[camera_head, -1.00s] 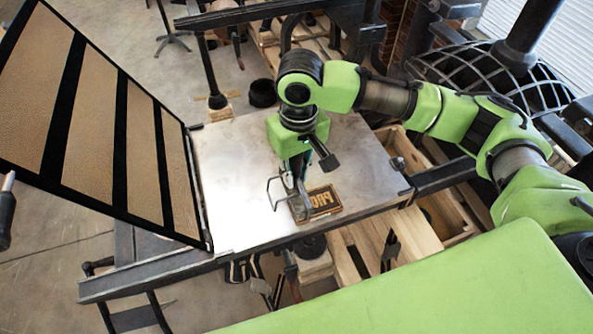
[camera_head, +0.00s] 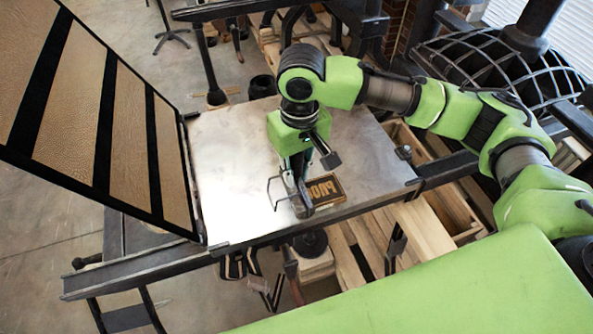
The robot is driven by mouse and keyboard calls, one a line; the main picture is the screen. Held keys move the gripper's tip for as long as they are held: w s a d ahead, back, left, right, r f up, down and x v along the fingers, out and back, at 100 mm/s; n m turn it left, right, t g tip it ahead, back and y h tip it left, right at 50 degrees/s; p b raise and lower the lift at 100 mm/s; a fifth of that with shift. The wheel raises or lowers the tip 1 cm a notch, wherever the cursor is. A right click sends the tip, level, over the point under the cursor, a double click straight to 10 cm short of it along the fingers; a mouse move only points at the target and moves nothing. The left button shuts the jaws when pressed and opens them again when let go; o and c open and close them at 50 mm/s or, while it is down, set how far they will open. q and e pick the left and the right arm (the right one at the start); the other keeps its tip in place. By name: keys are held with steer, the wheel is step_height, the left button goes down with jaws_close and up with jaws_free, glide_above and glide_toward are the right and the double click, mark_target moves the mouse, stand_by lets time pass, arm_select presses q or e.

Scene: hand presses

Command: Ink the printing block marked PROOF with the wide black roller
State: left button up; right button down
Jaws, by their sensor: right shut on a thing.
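The printing block (camera_head: 326,191) is a small wooden-edged plate with dark ground and raised tan letters, partly readable and mirrored. It lies flat near the front edge of the metal press bed (camera_head: 240,150). My right gripper (camera_head: 298,174) points down at the block's left end and is shut on the roller's handle, which it mostly hides. The dark roller (camera_head: 302,205) with its thin wire frame is low over the block's left end. I cannot tell whether it touches the block. My left gripper is not in view.
A large hinged frame with tan panels and black bars (camera_head: 104,120) stands open at the bed's left side. Dark press rails (camera_head: 140,275) run along the front. Wooden crates (camera_head: 430,215) are below right. The bed's left and back parts are clear.

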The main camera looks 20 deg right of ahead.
steer(key=shift+f, duration=0.35)
stand_by(0.7)
